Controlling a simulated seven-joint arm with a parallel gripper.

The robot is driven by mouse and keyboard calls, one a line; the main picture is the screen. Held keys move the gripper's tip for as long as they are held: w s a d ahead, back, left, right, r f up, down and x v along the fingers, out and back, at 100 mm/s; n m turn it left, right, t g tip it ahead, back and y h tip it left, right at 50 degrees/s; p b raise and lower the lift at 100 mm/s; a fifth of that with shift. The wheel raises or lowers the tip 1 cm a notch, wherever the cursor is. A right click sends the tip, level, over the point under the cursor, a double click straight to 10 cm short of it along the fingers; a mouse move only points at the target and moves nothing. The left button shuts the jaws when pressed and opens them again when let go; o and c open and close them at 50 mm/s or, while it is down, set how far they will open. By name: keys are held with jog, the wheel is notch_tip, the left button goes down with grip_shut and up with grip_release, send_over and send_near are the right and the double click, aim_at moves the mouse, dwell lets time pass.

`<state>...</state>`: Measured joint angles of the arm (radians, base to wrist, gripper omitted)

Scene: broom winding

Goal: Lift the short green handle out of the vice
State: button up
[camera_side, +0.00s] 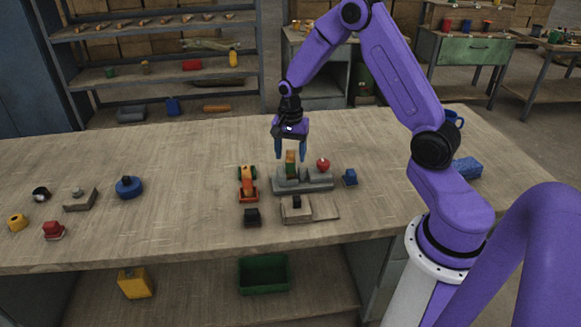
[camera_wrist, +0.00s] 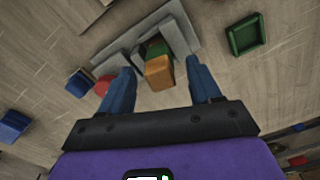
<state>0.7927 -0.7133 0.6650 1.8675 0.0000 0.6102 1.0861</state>
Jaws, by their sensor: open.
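The short green handle (camera_side: 291,170) stands upright in the grey vice (camera_side: 318,184), with an orange-brown upper end. In the wrist view the orange end (camera_wrist: 159,73) faces the camera, with the green part (camera_wrist: 155,47) behind it against the grey vice (camera_wrist: 114,54). My gripper (camera_side: 291,155) is open above the vice, its two blue fingers pointing down on either side of the handle's top. In the wrist view my gripper (camera_wrist: 161,88) shows a gap between each finger and the handle. The handle's lower end is hidden in the vice.
A red ball (camera_side: 323,164) is close by the vice's right end, with a blue block (camera_side: 350,177) beyond it. A grey block (camera_side: 296,209) is in front.

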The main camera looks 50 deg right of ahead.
jog(key=shift+f, duration=0.9)
jog(key=c, duration=1.1)
jog(key=shift+r, duration=12.3)
